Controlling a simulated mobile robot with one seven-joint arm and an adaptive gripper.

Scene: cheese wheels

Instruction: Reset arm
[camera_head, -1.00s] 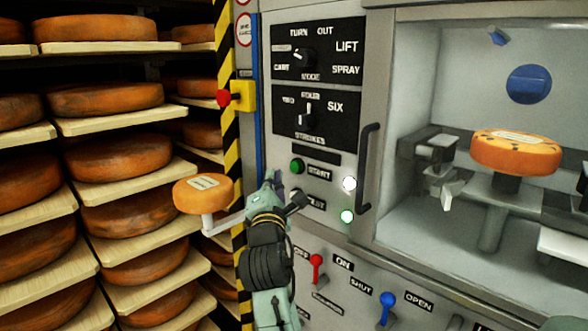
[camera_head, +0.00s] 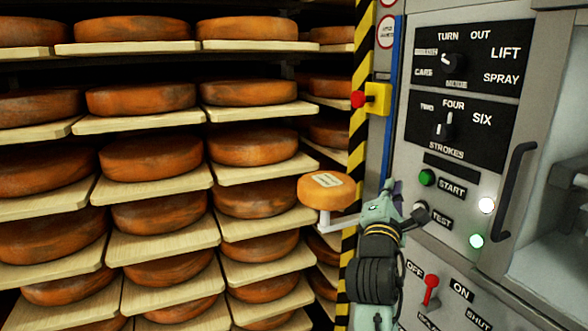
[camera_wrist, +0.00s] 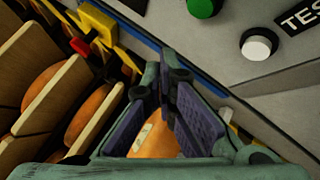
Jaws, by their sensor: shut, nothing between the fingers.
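My gripper (camera_head: 392,196) is at the end of my green arm, in front of the machine's panel, close to the START and TEST buttons. In the wrist view the purple finger pads of my gripper (camera_wrist: 172,108) are close together with nothing held. The white TEST button (camera_wrist: 258,44) and green START button (camera_wrist: 203,7) lie beyond the fingers at the upper right, apart from them. In the head view the green button (camera_head: 427,178) is just above my gripper.
A labelled orange cheese wheel (camera_head: 326,190) sits on a small pale arm left of my gripper. Shelves of cheese wheels (camera_head: 148,157) fill the left. A red lever (camera_head: 431,290), a dark door handle (camera_head: 515,190) and a yellow-boxed red button (camera_head: 372,99) are nearby.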

